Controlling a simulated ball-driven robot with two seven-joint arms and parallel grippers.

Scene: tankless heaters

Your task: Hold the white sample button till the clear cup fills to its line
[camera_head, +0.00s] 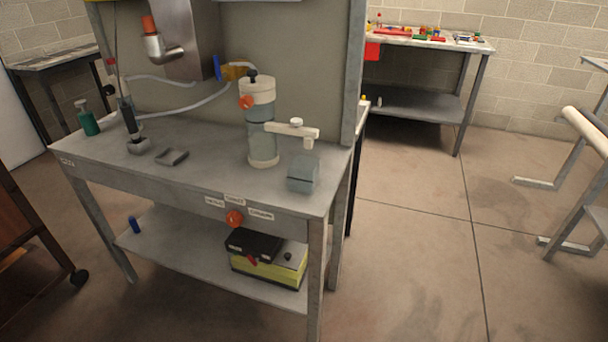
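The white sample button (296,122) sits on top of a cream spout arm (292,130) that reaches right from a clear cylinder (262,142) with a white top. The clear cup (303,176) stands upright on the grey bench (215,180), near its right front corner, below the short nozzle (309,143) of the spout arm. The cup looks grey-blue in its lower part; I cannot make out its line or a sure liquid level. Neither of my grippers is in view, and nothing touches the button.
A green bottle (87,122), small holders (172,156) and hoses stand left on the bench. An orange knob (234,218) sticks out from its front edge. A black and yellow box (268,258) is on the lower shelf.

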